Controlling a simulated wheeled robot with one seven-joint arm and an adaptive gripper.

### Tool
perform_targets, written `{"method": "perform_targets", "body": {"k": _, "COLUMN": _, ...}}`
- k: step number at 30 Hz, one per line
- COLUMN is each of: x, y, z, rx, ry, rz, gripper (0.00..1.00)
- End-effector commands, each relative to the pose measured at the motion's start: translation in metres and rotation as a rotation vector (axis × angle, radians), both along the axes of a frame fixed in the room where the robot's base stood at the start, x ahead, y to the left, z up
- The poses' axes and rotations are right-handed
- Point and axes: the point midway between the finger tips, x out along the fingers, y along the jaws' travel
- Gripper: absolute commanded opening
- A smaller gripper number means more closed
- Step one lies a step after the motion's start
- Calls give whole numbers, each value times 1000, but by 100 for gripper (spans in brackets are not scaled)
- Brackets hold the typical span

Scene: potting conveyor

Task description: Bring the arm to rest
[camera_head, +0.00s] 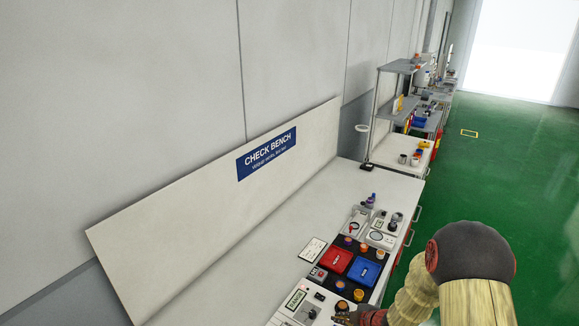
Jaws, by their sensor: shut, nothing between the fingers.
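My arm (470,262) comes in at the bottom right, with a dark rounded joint and pale yellowish links, and reaches left over the front edge of the check bench (235,275). My gripper (343,318) shows only in part at the bottom edge of the view, dark with reddish parts behind it. It is shut and empty, close to the devices at the near end of the bench. Its lower part is cut off by the picture edge, and I cannot tell whether it touches anything.
A display device (296,299), a red tray (336,261), a blue tray (363,271) and several small orange-topped items crowd the bench. A scale-like device (381,239) stands farther back. Shelving (398,104) stands beyond. The green floor (510,165) at right is open.

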Motion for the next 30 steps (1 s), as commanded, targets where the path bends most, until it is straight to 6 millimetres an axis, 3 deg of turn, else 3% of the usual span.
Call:
{"method": "perform_targets", "body": {"k": 3, "x": -25, "y": -33, "z": -27, "rx": -58, "ry": 143, "rz": -157, "gripper": 0}}
{"method": "perform_targets", "body": {"k": 6, "x": -53, "y": -68, "z": -34, "rx": -115, "ry": 275, "rz": -342, "gripper": 0}}
{"method": "perform_targets", "body": {"k": 9, "x": -76, "y": -99, "z": -17, "rx": -162, "ry": 368, "rz": -536, "gripper": 0}}
{"method": "perform_targets", "body": {"k": 14, "x": -120, "y": -124, "z": 32, "rx": -191, "ry": 480, "rz": -854, "gripper": 0}}
{"method": "perform_targets", "body": {"k": 20, "x": -177, "y": -111, "z": 95, "rx": -128, "ry": 569, "rz": -1144, "gripper": 0}}
{"method": "perform_targets", "body": {"k": 24, "x": -214, "y": -85, "z": 129, "rx": -41, "ry": 605, "rz": -1263, "gripper": 0}}
{"method": "perform_targets", "body": {"k": 30, "x": -258, "y": -42, "z": 165, "rx": 112, "ry": 613, "rz": -1329, "gripper": 0}}
